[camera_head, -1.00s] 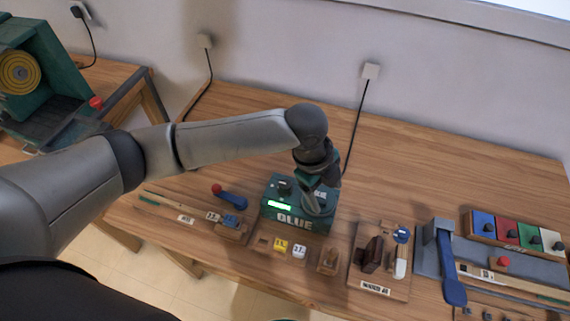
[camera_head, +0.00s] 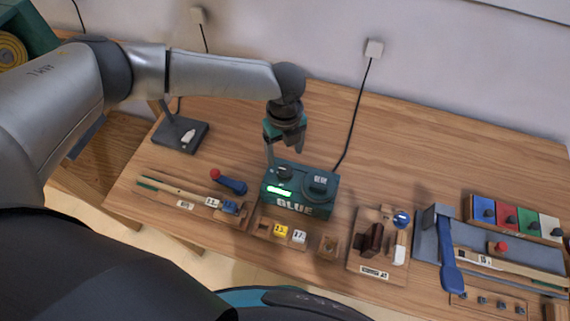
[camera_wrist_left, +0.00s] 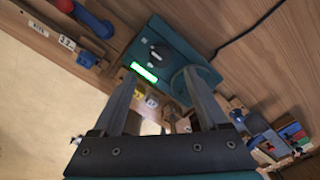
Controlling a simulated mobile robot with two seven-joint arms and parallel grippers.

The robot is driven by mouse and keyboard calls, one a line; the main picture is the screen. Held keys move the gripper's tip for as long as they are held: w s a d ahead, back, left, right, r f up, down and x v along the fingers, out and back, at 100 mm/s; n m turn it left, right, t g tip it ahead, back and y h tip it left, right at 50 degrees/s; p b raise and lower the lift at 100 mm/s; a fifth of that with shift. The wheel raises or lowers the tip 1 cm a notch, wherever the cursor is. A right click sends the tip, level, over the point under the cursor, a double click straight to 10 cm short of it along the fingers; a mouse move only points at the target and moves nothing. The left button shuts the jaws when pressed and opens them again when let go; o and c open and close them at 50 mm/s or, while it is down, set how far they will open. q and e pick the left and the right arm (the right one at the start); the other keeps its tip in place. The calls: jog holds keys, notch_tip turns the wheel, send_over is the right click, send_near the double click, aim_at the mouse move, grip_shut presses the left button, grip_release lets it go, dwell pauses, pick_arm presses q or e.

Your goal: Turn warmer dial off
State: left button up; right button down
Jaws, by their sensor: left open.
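The glue warmer (camera_head: 298,190) is a teal box with a lit green display and the word GLUE on its front, standing on the wooden bench. Its black dial (camera_head: 284,173) is on the top left, and a round pot with a labelled lid (camera_head: 319,182) is on the top right. In the left wrist view the dial (camera_wrist_left: 159,51) shows a pale pointer mark, above the green display. My left gripper (camera_head: 284,150) is open and empty, above and behind the warmer near the dial. In the wrist view its fingers (camera_wrist_left: 160,95) spread on either side, apart from the dial. My right gripper is not in view.
A red-knobbed blue lever (camera_head: 230,183) lies left of the warmer. Small yellow and white blocks (camera_head: 289,234) sit in front. A wooden tool board (camera_head: 378,245) and coloured panels (camera_head: 515,219) stand right. A black cord runs to the wall socket (camera_head: 374,48). Bench behind is clear.

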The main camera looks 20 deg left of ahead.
aim_at(285, 169)
pick_arm(q)
notch_tip(285, 169, down, 7)
jog(key=shift+f+b, duration=0.1)
jog(key=shift+b, duration=0.2)
grip_shut()
dwell(0.6)
